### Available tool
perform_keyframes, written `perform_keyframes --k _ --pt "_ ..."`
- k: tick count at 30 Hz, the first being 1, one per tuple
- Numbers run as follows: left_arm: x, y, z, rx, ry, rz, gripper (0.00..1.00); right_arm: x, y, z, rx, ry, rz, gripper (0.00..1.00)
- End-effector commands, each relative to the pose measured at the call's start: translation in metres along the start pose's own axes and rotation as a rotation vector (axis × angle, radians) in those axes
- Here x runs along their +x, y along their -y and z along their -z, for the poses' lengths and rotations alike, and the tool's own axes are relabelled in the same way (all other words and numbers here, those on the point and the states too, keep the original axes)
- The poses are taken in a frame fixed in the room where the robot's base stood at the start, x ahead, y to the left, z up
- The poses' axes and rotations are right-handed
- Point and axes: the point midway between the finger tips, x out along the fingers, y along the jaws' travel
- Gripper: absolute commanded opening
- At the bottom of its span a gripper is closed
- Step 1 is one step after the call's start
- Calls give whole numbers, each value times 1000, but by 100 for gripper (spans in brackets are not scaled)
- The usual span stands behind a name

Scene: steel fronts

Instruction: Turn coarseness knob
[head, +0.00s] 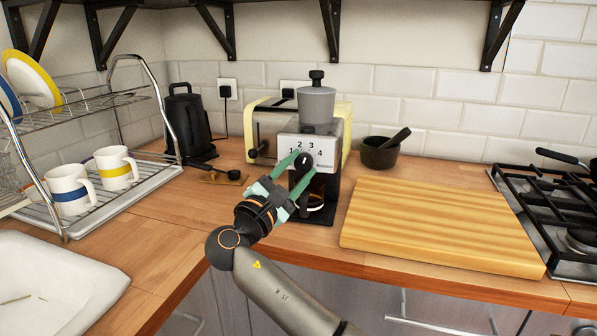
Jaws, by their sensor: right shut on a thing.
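The coffee grinder (323,143) stands on the wooden counter, with a grey hopper (316,103) on top and a white dial plate (310,143) marked with numbers 1 to 4. The black coarseness knob (304,160) sits at the middle of that plate, partly hidden by green fingers. My right gripper (301,167) reaches up from the front, its fingers shut on the knob. Which number the knob points to cannot be told. My left gripper is not in view.
A cream toaster (262,128) stands right behind the grinder. A wooden board (440,225) and a dark mortar (379,153) are to the right, the hob (560,215) farther right. A black kettle (188,122) and a dish rack (150,172) with mugs stand left. Shelf brackets hang above.

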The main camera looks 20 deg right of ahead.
Motion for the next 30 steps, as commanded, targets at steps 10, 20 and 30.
perform_keyframes --k 10,20,30 --pt "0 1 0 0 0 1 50 -1 1 1 7 -2 8 0" --pt "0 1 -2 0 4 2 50 0 1 1 7 -2 6 72" --pt "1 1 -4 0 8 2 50 -3 0 0 8 -2 4 76"
